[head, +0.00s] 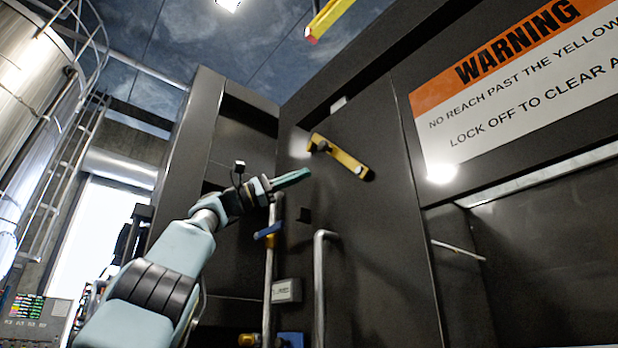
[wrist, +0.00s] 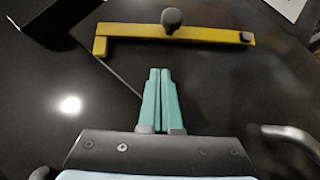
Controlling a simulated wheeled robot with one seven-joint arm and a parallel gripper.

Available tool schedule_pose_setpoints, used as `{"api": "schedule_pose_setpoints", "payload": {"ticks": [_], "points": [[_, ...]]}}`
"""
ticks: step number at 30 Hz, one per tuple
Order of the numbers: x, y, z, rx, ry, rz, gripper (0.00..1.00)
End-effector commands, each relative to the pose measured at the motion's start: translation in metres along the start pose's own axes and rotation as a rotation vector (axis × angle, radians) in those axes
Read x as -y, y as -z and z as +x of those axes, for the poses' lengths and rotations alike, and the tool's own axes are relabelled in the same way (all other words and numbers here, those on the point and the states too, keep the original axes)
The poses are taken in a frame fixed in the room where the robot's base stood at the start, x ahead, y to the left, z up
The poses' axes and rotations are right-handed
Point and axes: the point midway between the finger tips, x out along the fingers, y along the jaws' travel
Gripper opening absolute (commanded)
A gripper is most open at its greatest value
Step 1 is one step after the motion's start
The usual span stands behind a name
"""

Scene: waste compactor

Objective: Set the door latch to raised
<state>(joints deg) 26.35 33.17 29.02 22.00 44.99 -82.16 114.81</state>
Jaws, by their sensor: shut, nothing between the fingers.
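The door latch (head: 341,157) is a yellow bar on the dark door, tilted down to the right in the head view. A dark round knob or pivot shows near its upper left end. In the wrist view the yellow latch (wrist: 185,35) lies across the top, with a dark round knob (wrist: 172,18) standing out from its middle. My gripper (head: 308,173) has teal fingers and is just left of and below the latch, apart from it. In the wrist view the fingertips (wrist: 160,70) are together, with nothing between them, pointing toward the bar below the knob.
A grey bent handle (head: 319,285) stands on the door below the latch. A vertical pipe with a blue valve lever (head: 268,231) is left of it. A warning sign (head: 520,80) is at the right. The door around the latch is mostly clear.

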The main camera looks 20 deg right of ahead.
Motion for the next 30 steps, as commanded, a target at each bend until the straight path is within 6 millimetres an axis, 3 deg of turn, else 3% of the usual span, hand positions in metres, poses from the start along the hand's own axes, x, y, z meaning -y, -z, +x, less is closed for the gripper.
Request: {"api": "schedule_pose_setpoints", "payload": {"ticks": [6,12,30], "points": [[0.004,0.003,-0.044,-0.003,-0.001,0.001,0.0],[0.003,0.002,-0.067,-0.002,-0.001,-0.001,0.0],[0.002,0.001,-0.072,-0.001,0.0,-0.001,0.0]]}}
